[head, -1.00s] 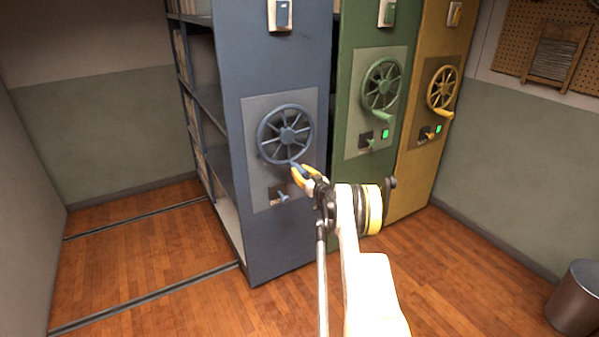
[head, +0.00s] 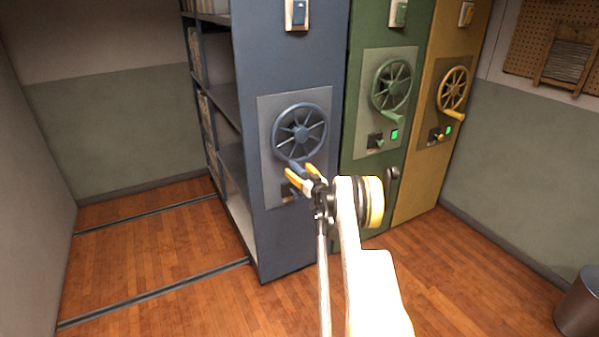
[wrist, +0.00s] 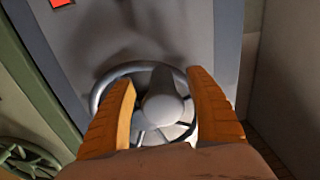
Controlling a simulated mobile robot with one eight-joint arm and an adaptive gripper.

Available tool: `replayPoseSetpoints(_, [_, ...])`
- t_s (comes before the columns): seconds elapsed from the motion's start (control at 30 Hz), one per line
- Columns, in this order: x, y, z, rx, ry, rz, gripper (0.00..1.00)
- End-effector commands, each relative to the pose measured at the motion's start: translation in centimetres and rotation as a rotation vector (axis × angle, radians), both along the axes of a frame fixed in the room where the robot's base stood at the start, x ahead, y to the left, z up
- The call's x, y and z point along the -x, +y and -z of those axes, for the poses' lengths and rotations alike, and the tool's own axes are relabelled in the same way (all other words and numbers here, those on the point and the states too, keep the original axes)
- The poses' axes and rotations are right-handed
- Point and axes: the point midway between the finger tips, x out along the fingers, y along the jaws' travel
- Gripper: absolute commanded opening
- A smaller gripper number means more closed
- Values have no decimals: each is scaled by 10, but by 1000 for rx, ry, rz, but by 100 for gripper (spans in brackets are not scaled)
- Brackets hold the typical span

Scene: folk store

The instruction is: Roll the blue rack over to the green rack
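The blue rack (head: 290,235) stands left of the green rack (head: 376,185), with only a thin dark gap between them in the head view. The blue rack's spoked handwheel (head: 300,131) has a crank handle (head: 291,164) at its lower left. My gripper (head: 301,173) is at this handle, its orange fingers apart on either side of it. In the wrist view the handle's rounded end (wrist: 163,103) lies between the fingers, with slim gaps at its sides. A red light (wrist: 61,3) shows on the panel there. My gripper hides part of the blue rack's lower panel.
The yellow rack (head: 425,175) stands right of the green one. Floor rails (head: 155,291) cross the open wooden floor at left. A metal bin (head: 578,305) is at the lower right. Green lights (head: 394,134) show on the green and yellow racks.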

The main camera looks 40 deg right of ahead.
Motion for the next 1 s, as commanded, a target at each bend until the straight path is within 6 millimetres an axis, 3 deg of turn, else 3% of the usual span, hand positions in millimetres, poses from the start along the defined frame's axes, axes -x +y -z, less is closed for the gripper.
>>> replayPoseSetpoints(0.43, [5, -1, 0, 0, 0, 3, 65])
replayPoseSetpoints(1.0, [54, 10, 0, 0, 0, 4, 65])
